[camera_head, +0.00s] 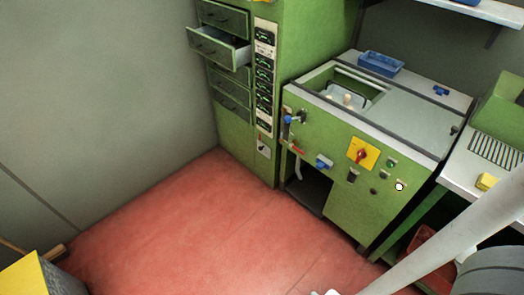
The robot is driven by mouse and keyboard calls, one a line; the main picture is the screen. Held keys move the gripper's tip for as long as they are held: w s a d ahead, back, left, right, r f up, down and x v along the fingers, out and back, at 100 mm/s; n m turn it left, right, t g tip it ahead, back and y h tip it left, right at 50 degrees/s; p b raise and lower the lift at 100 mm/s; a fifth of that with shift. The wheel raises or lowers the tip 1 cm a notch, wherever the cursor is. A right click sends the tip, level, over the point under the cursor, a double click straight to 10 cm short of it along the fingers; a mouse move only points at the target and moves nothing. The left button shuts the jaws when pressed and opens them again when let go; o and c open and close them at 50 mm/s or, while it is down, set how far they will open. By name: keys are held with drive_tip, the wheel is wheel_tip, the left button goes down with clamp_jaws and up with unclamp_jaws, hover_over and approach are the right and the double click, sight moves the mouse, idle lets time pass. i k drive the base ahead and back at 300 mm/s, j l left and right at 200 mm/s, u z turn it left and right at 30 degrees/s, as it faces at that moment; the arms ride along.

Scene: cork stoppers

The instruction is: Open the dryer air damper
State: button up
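A tall green cabinet (287,50) with several drawers stands at the back, and its second drawer (218,46) is pulled out. A column of dark gauges or controllers (264,88) runs down its front edge, with a pale switch plate (263,148) below. I cannot tell which part is the dryer air damper. A green machine (340,196) to the right carries a blue-handled valve (292,119), a red lever (298,150), a blue knob (323,163) and a red rotary switch on a yellow plate (362,153). My pale arm crosses the lower right; its gripper is not clearly visible.
The red floor (190,225) is clear before the cabinet and machine. A blue tray (381,63) sits on the machine top beside an open basin. A white bench (480,165) stands at right, a red bin (436,250) below it, and a yellow box (35,275) at lower left.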

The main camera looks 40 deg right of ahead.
sight(266, 151)
drive_tip(key=i+l+z, duration=0.15)
drive_tip(key=i+z, duration=0.2)
drive_tip(key=i, duration=0.7)
drive_tip(key=i+j+z, duration=0.15)
drive_tip(key=i+z, duration=0.15)
drive_tip(key=i, duration=0.7)
